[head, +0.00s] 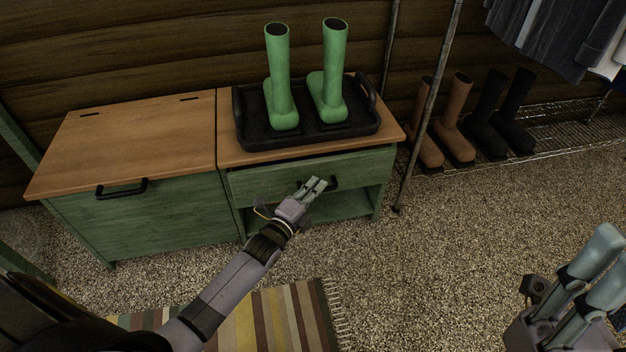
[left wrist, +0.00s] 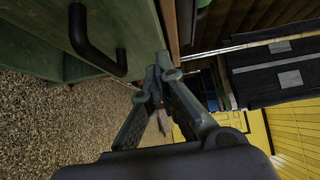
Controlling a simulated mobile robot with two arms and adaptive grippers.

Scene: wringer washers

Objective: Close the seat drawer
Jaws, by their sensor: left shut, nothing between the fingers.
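The seat drawer (head: 265,183) is the green front under the right half of the wooden-topped bench. A dark gap shows above its front, so it looks slightly pulled out. Its black handle (head: 334,182) is partly hidden behind my left gripper (head: 316,184), which is shut and empty in front of the drawer face. In the left wrist view, the drawer front (left wrist: 143,28) and black handle (left wrist: 92,45) are at upper left, with my left fingertips (left wrist: 165,66) near the drawer's edge. Contact is unclear. My right gripper (head: 612,262) is at lower right, away from the bench; its opening is unclear.
A black tray (head: 310,141) with green boots (head: 280,80) sits on the bench above the drawer. The left bench section (head: 140,150) has a lid and handle. A metal pole (head: 425,110) stands right of the bench. A striped rug (head: 270,318) lies in front.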

